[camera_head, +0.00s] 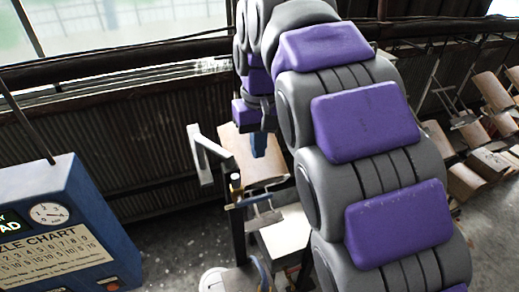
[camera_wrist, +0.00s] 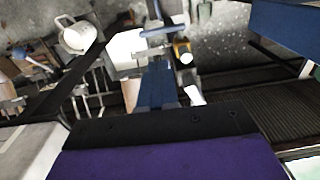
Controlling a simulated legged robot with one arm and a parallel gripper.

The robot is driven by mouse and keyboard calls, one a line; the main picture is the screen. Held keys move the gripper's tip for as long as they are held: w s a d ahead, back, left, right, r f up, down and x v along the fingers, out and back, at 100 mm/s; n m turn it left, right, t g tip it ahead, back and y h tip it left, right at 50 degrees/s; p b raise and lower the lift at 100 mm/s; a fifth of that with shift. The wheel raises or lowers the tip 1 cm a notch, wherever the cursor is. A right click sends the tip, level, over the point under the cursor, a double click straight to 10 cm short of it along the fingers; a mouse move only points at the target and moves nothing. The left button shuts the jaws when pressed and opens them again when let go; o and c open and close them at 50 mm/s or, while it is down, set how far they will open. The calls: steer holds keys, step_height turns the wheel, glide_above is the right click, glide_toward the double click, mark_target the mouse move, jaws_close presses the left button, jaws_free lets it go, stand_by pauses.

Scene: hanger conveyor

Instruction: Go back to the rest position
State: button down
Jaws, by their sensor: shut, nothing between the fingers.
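My grey and purple arm (camera_head: 365,120) arches from the lower right up to the top middle of the head view, then bends down away from me. My gripper (camera_head: 258,153) hangs at its far end with narrow blue fingers together and nothing between them. It is in front of a tan panel (camera_head: 240,150), right of a pale angled bracket (camera_head: 205,155). I cannot tell whether it touches either. In the wrist view my gripper (camera_wrist: 157,70) shows as blue fingers beyond a black plate and purple housing, pointing at the metal stand. My arm hides much of the middle.
A blue machine (camera_head: 85,205) with a dial and printed chart stands at the left. A post stand (camera_head: 238,225) is below my gripper. Tan panels and boxes (camera_head: 490,165) line the right. A corrugated wall (camera_head: 130,130) closes the back. A white mug-like container (camera_wrist: 78,36) shows in the wrist view.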

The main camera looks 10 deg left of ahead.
steer(key=s+d+f+m+b, duration=0.2)
steer(key=s+d+f+b, duration=0.2)
steer(key=s+d+f, duration=0.3)
steer(key=s+d+f+m+b, duration=0.2)
steer(key=s+d+f+b, duration=0.15)
steer(key=d+f, duration=0.45)
steer(key=s+d+f+m+b, duration=0.1)
steer(key=s+d+f, duration=0.3)
steer(key=s, duration=0.5)
steer(key=s+d+f+m+g+b, duration=0.1)
steer(key=s+d+f+b, duration=0.3)
steer(key=s+f, duration=0.4)
steer(key=shift+s+d+f+g, duration=0.2)
steer(key=shift+s+f+g, duration=0.15)
steer(key=shift+f, duration=0.2)
